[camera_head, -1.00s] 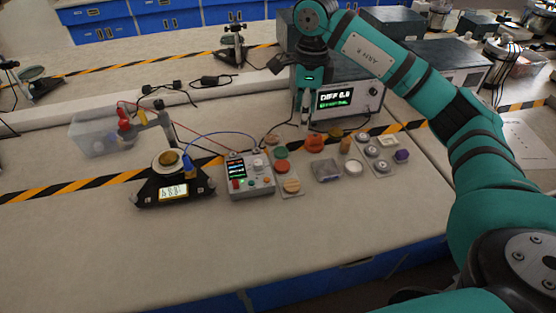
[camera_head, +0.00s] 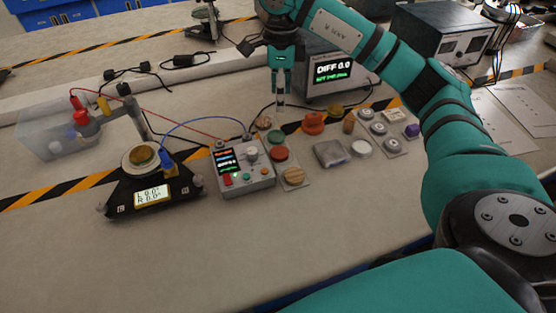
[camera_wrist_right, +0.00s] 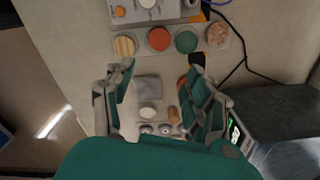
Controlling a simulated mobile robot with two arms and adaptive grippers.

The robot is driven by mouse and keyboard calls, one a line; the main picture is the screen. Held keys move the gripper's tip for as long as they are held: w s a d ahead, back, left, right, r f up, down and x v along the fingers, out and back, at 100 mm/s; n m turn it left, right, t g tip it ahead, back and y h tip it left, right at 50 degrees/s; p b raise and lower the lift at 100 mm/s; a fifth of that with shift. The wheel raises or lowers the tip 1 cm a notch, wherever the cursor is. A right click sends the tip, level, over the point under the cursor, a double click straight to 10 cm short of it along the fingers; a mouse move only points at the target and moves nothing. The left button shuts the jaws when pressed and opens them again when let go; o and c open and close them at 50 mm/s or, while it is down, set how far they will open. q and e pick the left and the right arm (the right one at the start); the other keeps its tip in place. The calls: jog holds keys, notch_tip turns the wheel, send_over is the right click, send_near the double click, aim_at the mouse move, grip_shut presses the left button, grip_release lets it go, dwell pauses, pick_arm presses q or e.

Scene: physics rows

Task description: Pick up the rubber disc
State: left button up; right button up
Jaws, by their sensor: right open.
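A strip of small round samples lies right of the grey control box. It holds a wooden disc (camera_head: 293,177), an orange-red disc (camera_head: 278,154), a green disc (camera_head: 275,137) and a pinkish lump (camera_head: 262,122). I cannot tell which is the rubber disc. My right gripper (camera_head: 280,100) points down behind the strip, apart from it, open and empty. In the right wrist view, the wooden (camera_wrist_right: 124,45), orange-red (camera_wrist_right: 159,39) and green (camera_wrist_right: 187,41) discs lie beyond the open fingers (camera_wrist_right: 162,66). My left gripper is not in view.
Right of the strip are an orange piece (camera_head: 314,122), a grey metal block (camera_head: 329,153), a white disc (camera_head: 361,148) and several round weights. The control box (camera_head: 241,167) and a wired balance stand to the left. A display unit (camera_head: 335,70) stands behind.

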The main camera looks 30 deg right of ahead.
jog(key=f, duration=0.2)
jog(key=p, duration=0.1)
send_over(280, 153)
jog(key=f, duration=1)
jog(key=shift+w+d+f, duration=0.2)
jog(key=shift+w+f, duration=0.05)
jog(key=shift+f, duration=0.4)
notch_tip(280, 153, down, 4)
jog(key=shift+a+f+p, duration=0.15)
jog(key=shift+f+p, duration=0.1)
jog(key=shift+p, duration=0.6)
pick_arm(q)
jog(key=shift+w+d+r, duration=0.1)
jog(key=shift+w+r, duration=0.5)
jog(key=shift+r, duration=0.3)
pick_arm(e)
jog(key=shift+s+a+f, duration=0.1)
jog(key=shift+s+f, duration=0.2)
jog(key=c, duration=0.8)
